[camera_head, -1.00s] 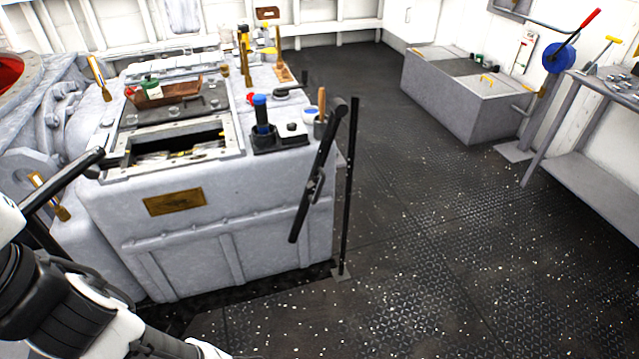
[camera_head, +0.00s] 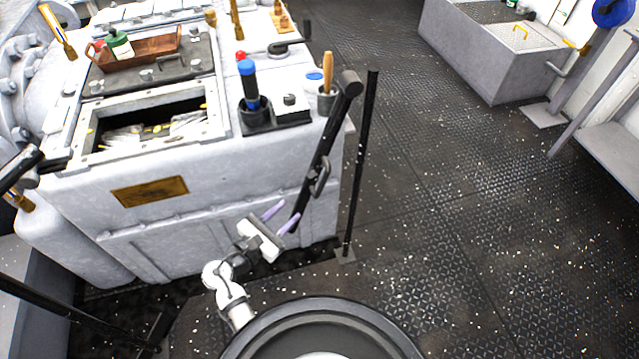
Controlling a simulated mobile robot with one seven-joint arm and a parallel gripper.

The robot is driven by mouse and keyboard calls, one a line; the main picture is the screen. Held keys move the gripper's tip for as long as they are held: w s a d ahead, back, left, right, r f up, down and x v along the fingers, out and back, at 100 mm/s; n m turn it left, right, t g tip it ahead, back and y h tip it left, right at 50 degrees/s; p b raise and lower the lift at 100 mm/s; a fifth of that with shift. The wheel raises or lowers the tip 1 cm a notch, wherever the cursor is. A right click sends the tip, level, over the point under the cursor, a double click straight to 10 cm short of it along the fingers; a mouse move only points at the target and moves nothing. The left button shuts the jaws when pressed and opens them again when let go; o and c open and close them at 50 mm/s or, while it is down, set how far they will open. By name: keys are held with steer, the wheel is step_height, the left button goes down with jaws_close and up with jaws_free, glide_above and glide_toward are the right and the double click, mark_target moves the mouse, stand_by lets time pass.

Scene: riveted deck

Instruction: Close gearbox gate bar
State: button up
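The gearbox gate bar (camera_head: 322,150) is a black bar with a small handle loop (camera_head: 321,178) on its side. It hangs steeply tilted at the right front corner of the gearbox, its upper end at a black pivot. A thin black post (camera_head: 360,165) stands just right of it. My gripper (camera_head: 282,216) has two pale purple fingers spread apart, with nothing seen between them. It is near the lower end of the bar, below the handle loop. One finger overlaps the bar's lower end in the picture; I cannot tell whether they touch.
Another black rail (camera_head: 65,310) is at lower left. Dark floor (camera_head: 440,210) is clear to the right, up to a grey bin (camera_head: 485,55).

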mark_target(321, 186)
steer(key=shift+h, duration=0.3)
steer(key=p+x, duration=0.1)
steer(key=x, duration=0.5)
steer(key=p+x, duration=0.1)
steer(key=x, duration=0.6)
steer(key=shift+d+f, duration=0.2)
steer(key=shift+d, duration=0.25)
steer(key=shift+c, duration=0.4)
jaws_close()
